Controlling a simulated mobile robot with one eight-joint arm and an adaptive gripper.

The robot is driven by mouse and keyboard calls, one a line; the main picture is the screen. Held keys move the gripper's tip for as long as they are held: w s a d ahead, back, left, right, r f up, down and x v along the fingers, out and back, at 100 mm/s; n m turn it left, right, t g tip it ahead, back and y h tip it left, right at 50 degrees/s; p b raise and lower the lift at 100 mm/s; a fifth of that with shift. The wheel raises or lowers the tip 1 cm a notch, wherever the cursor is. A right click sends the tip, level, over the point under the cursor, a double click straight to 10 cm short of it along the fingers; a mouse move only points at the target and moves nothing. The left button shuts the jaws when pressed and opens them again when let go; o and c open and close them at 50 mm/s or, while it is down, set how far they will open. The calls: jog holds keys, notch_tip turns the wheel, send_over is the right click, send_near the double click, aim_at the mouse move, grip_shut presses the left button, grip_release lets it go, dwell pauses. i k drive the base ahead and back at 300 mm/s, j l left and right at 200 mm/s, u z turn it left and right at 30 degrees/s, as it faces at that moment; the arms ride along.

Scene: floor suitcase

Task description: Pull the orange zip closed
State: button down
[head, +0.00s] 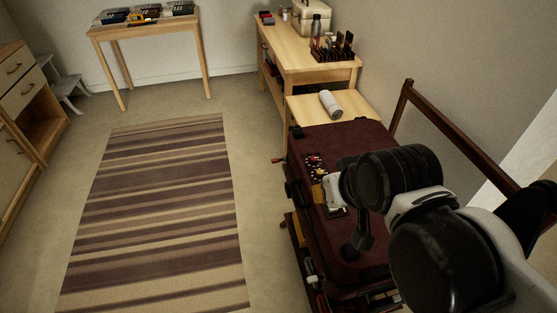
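A dark maroon suitcase (318,136) lies in the right half of the head view, with dark fittings along its left side. My arm reaches over it from the lower right and covers much of its top. The end of my arm, with my gripper (338,212), is low over the suitcase's left part. The fingers are small and dark against it, so I cannot tell whether they are open or shut, or touching anything. A small red-orange piece (277,160) sticks out at the suitcase's upper left edge. I cannot tell whether it is the orange zip.
A grey-white cylinder (330,104) lies on a low wooden surface (305,108) behind the suitcase. A wooden bench (290,58) holds a bottle and a tool rack. A dark wooden rail (455,135) runs along the right. The striped rug (165,210) at left is clear.

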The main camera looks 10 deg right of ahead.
aim_at(276, 161)
jog(key=k+j+z, duration=0.2)
jog(key=z, duration=0.15)
jog(key=k+j+z, duration=0.2)
jog(key=z, duration=0.15)
jog(key=k+j+z, duration=0.3)
jog(key=i+j+u, duration=0.5)
jog(key=i+l+u, duration=0.1)
jog(key=i+l, duration=0.15)
